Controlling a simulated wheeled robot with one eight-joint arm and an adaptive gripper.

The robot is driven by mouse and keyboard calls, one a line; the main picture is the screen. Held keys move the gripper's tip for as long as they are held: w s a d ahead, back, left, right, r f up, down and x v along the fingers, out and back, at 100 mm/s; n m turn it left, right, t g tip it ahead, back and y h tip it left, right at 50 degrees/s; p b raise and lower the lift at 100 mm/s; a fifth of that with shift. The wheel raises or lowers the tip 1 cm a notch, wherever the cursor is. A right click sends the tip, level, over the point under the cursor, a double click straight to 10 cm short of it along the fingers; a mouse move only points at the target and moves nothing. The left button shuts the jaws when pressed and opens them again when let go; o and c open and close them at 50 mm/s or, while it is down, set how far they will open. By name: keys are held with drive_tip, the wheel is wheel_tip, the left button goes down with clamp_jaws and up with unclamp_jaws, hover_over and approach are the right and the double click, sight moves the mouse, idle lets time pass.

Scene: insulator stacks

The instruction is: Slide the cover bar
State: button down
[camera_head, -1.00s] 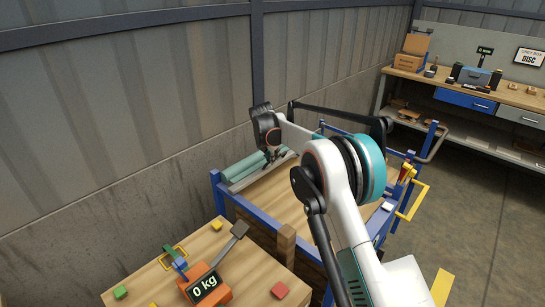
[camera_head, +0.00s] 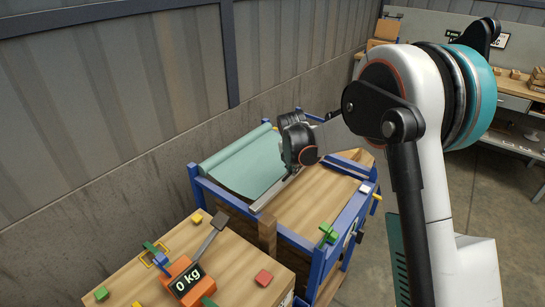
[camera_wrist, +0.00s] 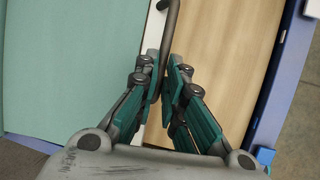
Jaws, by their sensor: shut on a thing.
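The cover bar (camera_head: 270,194) is a pale grey bar lying across the top of the blue-framed wooden crate (camera_head: 330,200). A teal cover sheet (camera_head: 243,172) stretches flat from a roll at the crate's left side to the bar. In the wrist view the bar (camera_wrist: 153,38) runs between the teal sheet (camera_wrist: 75,60) and bare wood (camera_wrist: 225,50). My gripper (camera_wrist: 165,72) is over the bar, its fingers shut on the bar's dark handle (camera_wrist: 171,28). In the head view my wrist hides the fingers and the handle.
A green piece (camera_head: 328,233) is at the crate's front right rail. A corrugated wall stands behind the crate. A workbench is at the back right.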

drive_tip(key=s+d, duration=1.2)
drive_tip(key=d, duration=0.3)
drive_tip(key=shift+d, duration=0.2)
drive_tip(key=c, duration=1.7)
unclamp_jaws()
drive_tip(key=shift+r, duration=0.15)
drive_tip(key=v, duration=1.2)
